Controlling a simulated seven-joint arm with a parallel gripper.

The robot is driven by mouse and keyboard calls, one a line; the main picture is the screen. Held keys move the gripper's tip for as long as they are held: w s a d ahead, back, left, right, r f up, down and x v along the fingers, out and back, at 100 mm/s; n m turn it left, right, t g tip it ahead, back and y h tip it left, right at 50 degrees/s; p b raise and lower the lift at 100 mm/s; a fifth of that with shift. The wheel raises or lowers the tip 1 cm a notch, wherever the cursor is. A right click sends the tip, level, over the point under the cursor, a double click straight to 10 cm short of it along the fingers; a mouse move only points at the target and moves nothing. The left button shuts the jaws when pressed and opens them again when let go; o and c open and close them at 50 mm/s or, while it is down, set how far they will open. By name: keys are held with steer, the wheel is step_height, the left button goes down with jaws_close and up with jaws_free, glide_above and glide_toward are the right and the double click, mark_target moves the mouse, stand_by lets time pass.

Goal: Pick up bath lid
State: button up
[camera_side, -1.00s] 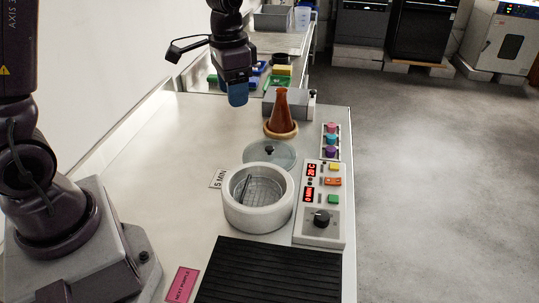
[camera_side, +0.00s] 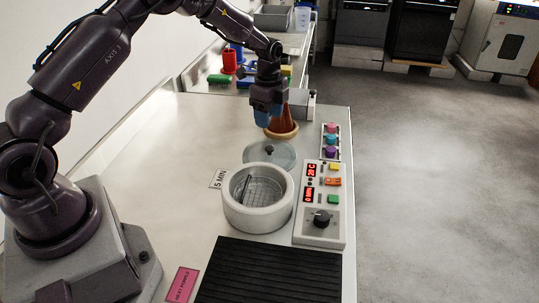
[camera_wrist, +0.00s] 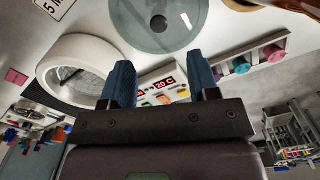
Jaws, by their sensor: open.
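The bath lid (camera_side: 277,153) is a round, glassy grey disc with a dark knob (camera_side: 269,149) in its middle. It lies on the bench just behind the round white bath (camera_side: 257,222), whose top is uncovered. In the wrist view the lid (camera_wrist: 148,38) is at the top centre, beyond my fingertips. My gripper (camera_side: 268,117) has blue fingers and hangs above and behind the lid, in front of the brown flask. In the wrist view my gripper (camera_wrist: 162,75) is open, with nothing between its fingers.
A brown conical flask (camera_side: 292,112) on a round stand is close behind my gripper. A control panel (camera_side: 319,205) and a strip of coloured knobs (camera_side: 331,140) are on the right. A black ribbed mat (camera_side: 270,272) is in front. The bench left of the bath is clear.

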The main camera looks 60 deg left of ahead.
mark_target(270, 148)
steer(key=f, duration=0.9)
steer(key=shift+d+f, duration=0.2)
steer(key=shift+f, duration=0.2)
jaws_close()
